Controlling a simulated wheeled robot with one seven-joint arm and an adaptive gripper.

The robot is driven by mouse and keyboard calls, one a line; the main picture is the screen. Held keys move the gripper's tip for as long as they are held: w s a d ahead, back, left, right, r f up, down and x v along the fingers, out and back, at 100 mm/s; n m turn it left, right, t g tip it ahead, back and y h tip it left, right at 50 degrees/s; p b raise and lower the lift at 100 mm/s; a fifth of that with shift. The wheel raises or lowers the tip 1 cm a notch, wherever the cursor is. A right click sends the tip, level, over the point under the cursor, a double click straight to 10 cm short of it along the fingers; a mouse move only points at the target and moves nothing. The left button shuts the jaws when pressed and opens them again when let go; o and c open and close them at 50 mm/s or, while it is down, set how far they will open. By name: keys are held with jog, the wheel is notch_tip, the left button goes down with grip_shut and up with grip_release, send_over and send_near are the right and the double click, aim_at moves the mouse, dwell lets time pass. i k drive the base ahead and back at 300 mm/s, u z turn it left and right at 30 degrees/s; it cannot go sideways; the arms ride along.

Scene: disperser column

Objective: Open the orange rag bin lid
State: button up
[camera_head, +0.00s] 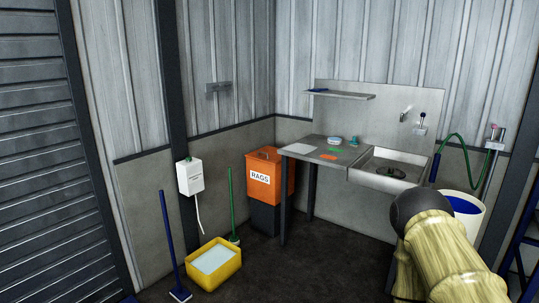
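The orange rag bin (265,190) stands by the back wall, left of the sink bench, with a white RAGS label on its front. Its orange lid (266,155) looks shut on top. The bin's right side is partly hidden by a bench leg. My arm shows at the lower right, far from the bin, in front of the bench. My gripper cannot be made out in this view.
A steel bench with a sink (385,172) stands right of the bin. A yellow tub (229,276), a blue-handled tool (170,240) and a green-handled brush (232,205) stand in front and left. A white bucket (478,222) is at right. The dark floor between is clear.

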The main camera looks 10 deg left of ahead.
aim_at(271, 152)
jog(key=k, duration=0.5)
jog(key=z, duration=0.4)
jog(key=i, duration=4)
jog(key=u, duration=3.3)
jog(key=i, duration=1.1)
jog(key=z, duration=0.7)
